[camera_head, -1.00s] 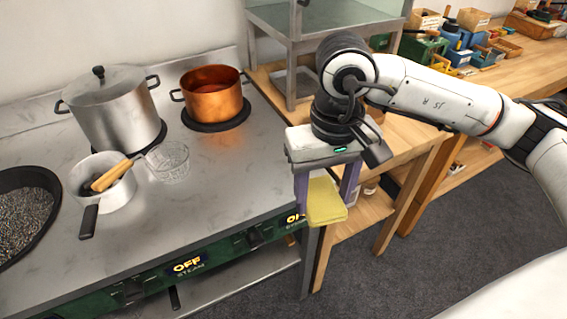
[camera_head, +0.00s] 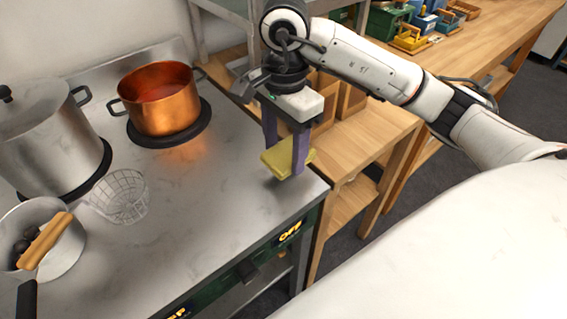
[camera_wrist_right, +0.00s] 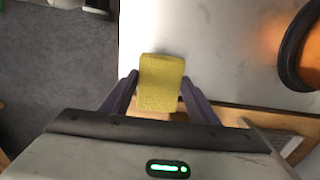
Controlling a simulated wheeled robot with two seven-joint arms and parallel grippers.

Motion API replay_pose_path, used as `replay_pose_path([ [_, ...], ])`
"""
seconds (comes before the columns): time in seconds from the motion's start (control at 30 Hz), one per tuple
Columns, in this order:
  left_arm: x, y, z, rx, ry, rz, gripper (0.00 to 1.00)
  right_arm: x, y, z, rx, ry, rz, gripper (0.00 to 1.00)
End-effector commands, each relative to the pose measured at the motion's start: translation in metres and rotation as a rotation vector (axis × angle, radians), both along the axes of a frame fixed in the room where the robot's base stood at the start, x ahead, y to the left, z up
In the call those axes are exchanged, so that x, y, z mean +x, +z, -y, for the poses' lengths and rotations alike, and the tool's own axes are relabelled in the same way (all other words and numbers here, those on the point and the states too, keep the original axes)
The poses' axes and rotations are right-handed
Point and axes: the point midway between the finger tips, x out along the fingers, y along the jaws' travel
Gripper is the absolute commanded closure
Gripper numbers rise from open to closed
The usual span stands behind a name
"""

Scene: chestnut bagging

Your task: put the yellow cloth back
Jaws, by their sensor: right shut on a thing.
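The yellow cloth (camera_head: 278,160) is a folded pad. My right gripper (camera_head: 287,165) is shut on it, with a purple finger on either side, near the right end of the grey steel stove top (camera_head: 215,225). Whether the cloth touches the steel or hangs just above it, I cannot tell. In the right wrist view the cloth (camera_wrist_right: 161,82) sits between the two fingers, over the pale steel surface near its edge. My left gripper is not in view.
A copper pot (camera_head: 160,100) stands on a rear burner. A large steel pot (camera_head: 45,140), a small pan (camera_head: 62,257) with a wooden-handled tool, and a wire basket (camera_head: 122,195) are at left. A wooden bench (camera_head: 385,125) adjoins the stove's right end. Steel around the cloth is clear.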

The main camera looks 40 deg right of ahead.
Motion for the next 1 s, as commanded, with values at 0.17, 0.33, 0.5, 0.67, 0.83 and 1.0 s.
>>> replay_pose_path([
  [0.17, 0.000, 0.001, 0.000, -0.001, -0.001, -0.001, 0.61, 0.000, -0.013, 0.000, -0.001, 0.001, -0.002, 0.67],
  [0.33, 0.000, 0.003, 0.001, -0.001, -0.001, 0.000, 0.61, -0.001, -0.037, 0.000, 0.000, 0.001, -0.003, 0.67],
  [0.5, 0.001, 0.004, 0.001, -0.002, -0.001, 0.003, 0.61, 0.000, -0.043, 0.000, -0.001, 0.003, 0.002, 0.67],
  [0.67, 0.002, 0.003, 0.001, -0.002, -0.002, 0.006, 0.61, 0.000, -0.044, 0.000, -0.001, 0.003, 0.001, 0.67],
  [0.83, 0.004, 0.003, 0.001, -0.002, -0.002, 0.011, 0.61, 0.000, -0.046, 0.000, -0.001, 0.003, 0.002, 0.36],
  [1.0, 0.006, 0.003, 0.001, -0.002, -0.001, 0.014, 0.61, 0.000, -0.046, 0.000, -0.001, 0.003, 0.001, 0.27],
])
